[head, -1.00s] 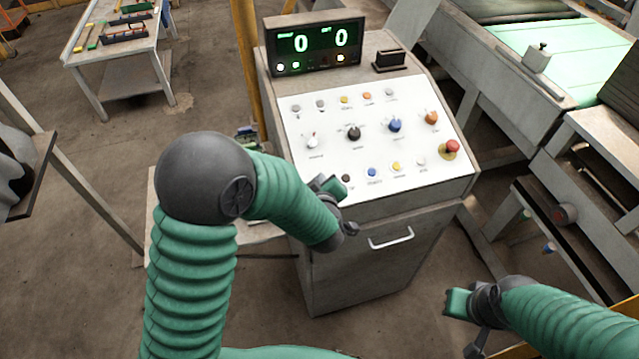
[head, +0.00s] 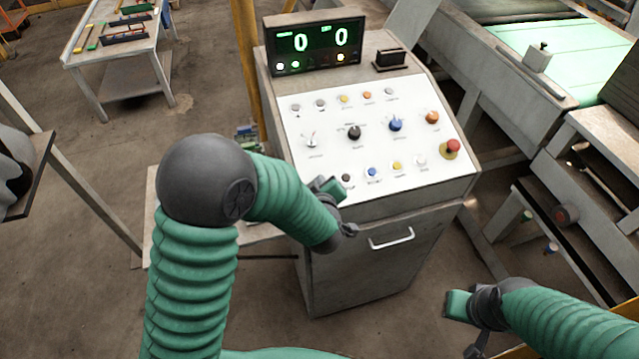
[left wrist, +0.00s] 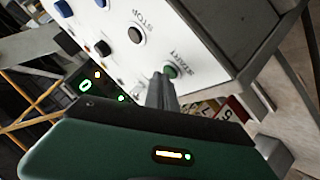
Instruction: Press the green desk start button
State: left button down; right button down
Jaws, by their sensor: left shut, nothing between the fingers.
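The green start button (left wrist: 170,71), labelled START, sits at the edge of the white control panel (head: 383,143) in the left wrist view. In the head view my left gripper hides it. My left gripper (head: 329,189) is at the panel's lower left corner. In the left wrist view its shut, empty fingers (left wrist: 161,88) reach up to the button's near side; whether they touch it I cannot tell. My right gripper (head: 462,308) is low at the right, apart from the desk; its fingers are too unclear to read.
A dark stop button (left wrist: 137,35) is beside the start button. Other knobs and a red mushroom button (head: 452,147) stand on the panel. The display (head: 314,45) reads 0 and 0. A drawer handle (head: 391,238) sticks out below. A conveyor (head: 500,70) stands right.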

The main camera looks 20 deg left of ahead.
dwell(0.4)
pick_arm(q)
jog(key=shift+s+d+r+p, duration=0.1)
jog(key=shift+s+r+p, duration=0.1)
jog(key=shift+r+p, duration=0.45)
jog(key=shift+r, duration=0.15)
jog(key=r+p, duration=0.2)
jog(key=r, duration=0.1)
jog(key=s+r+p, duration=0.1)
jog(key=p, duration=0.1)
jog(key=shift+s+d+r, duration=0.1)
jog(key=shift+d+r, duration=0.25)
jog(key=shift+d, duration=0.05)
jog(key=shift+f, duration=0.15)
